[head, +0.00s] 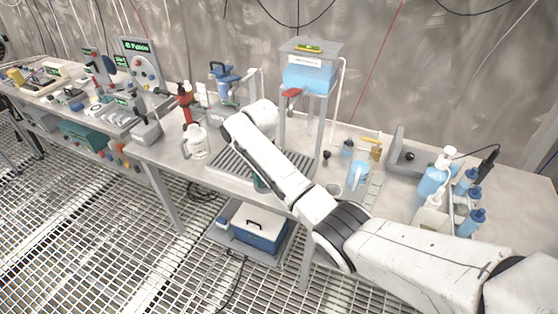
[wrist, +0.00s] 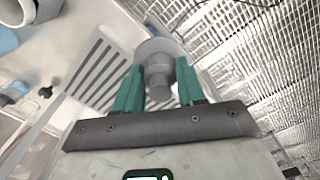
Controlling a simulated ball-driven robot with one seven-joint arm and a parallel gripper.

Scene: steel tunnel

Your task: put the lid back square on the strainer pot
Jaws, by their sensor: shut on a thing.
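My gripper (wrist: 160,68) has its two teal fingers closed around the grey knob of a round grey piece (wrist: 157,50), which looks like the lid. The piece is beyond the fingertips, by the slotted drain tray. Whether it touches anything below is hidden. In the head view my arm covers most of the gripper, and only a bit of teal (head: 258,183) shows at the tray's front edge. A small grey-green cup (head: 333,188) stands right of my forearm. I cannot tell whether it is the strainer pot.
The slotted drain tray (head: 232,161) lies on the bench. A white jug (head: 197,143) stands at its left, and a stand with a blue tank (head: 309,77) rises behind. Bottles (head: 433,181) and a blue mug (head: 358,175) are at the right. A blue cooler (head: 258,228) sits below.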

